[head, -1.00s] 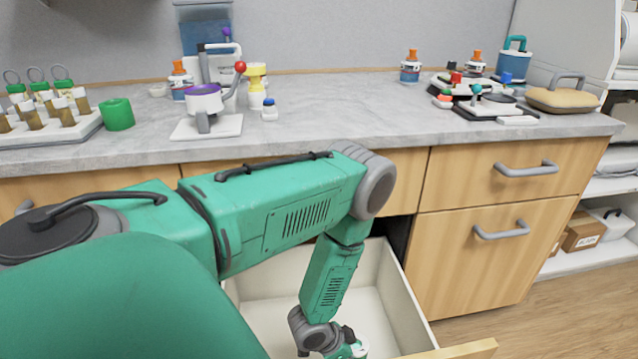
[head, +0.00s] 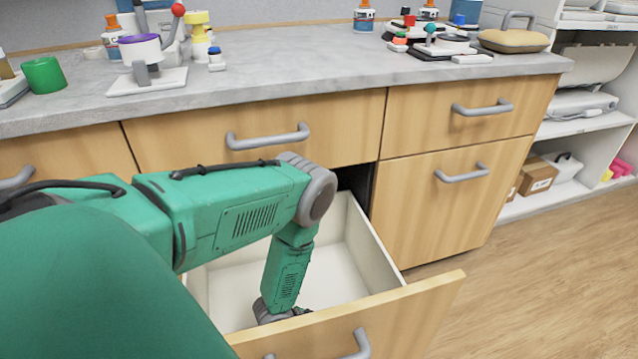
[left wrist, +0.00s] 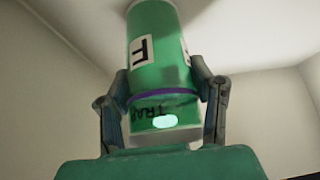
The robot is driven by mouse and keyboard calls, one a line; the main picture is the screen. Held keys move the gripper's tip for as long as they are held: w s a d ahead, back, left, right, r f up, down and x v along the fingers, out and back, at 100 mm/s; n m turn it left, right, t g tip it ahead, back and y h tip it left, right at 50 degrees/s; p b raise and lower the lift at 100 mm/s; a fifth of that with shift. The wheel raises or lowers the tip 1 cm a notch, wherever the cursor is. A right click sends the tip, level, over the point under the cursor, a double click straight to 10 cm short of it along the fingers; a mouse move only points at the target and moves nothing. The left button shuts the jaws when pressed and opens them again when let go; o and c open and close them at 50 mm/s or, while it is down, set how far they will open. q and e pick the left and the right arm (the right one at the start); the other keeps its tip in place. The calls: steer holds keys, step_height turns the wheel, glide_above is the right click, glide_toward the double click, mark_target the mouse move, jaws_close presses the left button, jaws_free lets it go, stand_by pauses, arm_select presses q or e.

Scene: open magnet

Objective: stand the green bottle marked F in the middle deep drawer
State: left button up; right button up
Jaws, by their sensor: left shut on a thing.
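The green bottle marked F (left wrist: 158,52) shows in the left wrist view, with a white F label, a purple band and a pale end nearest the camera. My left gripper (left wrist: 163,95) is shut on it, one finger on each side. Its far end is at or near a pale surface; I cannot tell if it touches. In the head view my left arm reaches down into the open middle deep drawer (head: 361,245), and the drawer front hides the gripper and bottle. My right gripper is not in view.
The drawer front (head: 400,315) stands out from the cabinet, and the visible drawer interior looks empty. A closed drawer (head: 255,125) and the grey counter (head: 290,85) are above. A closed deep drawer (head: 450,200) is to the right. The floor (head: 540,270) at right is clear.

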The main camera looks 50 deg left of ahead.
arm_select(q)
steer(key=shift+w, duration=0.1)
steer(key=o, duration=1.5)
steer(key=shift+a+r, duration=0.1)
steer(key=shift+r, duration=0.2)
steer(key=p+v, duration=0.4)
steer(key=v, duration=0.7)
steer(key=shift+s+r+p, duration=0.2)
steer(key=shift+s+p, duration=0.05)
steer(key=shift+p, duration=0.15)
